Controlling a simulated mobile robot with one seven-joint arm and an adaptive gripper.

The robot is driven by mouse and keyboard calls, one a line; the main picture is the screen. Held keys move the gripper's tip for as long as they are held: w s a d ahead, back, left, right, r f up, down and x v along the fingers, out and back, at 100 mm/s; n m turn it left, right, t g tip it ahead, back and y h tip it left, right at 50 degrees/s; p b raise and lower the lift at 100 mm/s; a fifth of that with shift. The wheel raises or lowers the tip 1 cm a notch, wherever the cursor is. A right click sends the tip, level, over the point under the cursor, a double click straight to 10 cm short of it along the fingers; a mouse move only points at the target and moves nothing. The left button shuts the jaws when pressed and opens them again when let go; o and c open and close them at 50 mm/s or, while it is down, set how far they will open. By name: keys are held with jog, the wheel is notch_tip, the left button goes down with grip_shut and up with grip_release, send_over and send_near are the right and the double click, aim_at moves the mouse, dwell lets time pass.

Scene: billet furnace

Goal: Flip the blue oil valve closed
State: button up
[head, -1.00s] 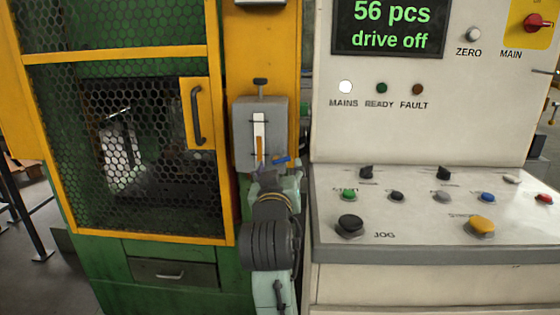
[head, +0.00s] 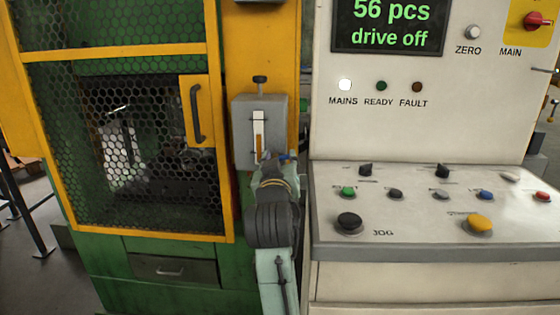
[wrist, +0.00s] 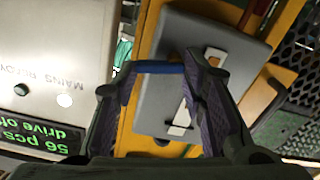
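The blue oil valve lever (head: 287,157) shows as a small blue piece at the lower right of the grey oil box (head: 275,118). My gripper (head: 271,166) is in front of it and hides most of it. In the wrist view the blue lever (wrist: 158,67) lies as a bar across the gap between my two fingertips (wrist: 160,78). The fingers are spread wide apart, one near each end of the bar. I cannot tell whether either finger touches it.
The control desk (head: 440,255) with its buttons stands close at the right of my arm. The green and yellow mesh guard door (head: 212,115) with its dark handle (head: 197,113) is at the left. The display (head: 392,24) reads "56 pcs, drive off".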

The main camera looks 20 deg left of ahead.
jog(key=c, duration=0.6)
jog(key=shift+d+f+m+p, duration=0.15)
jog(key=shift+m+p, duration=0.35)
jog(key=shift+m, duration=1.2)
jog(key=o, duration=1.2)
jog(key=v, duration=0.7)
jog(key=shift+s, duration=0.25)
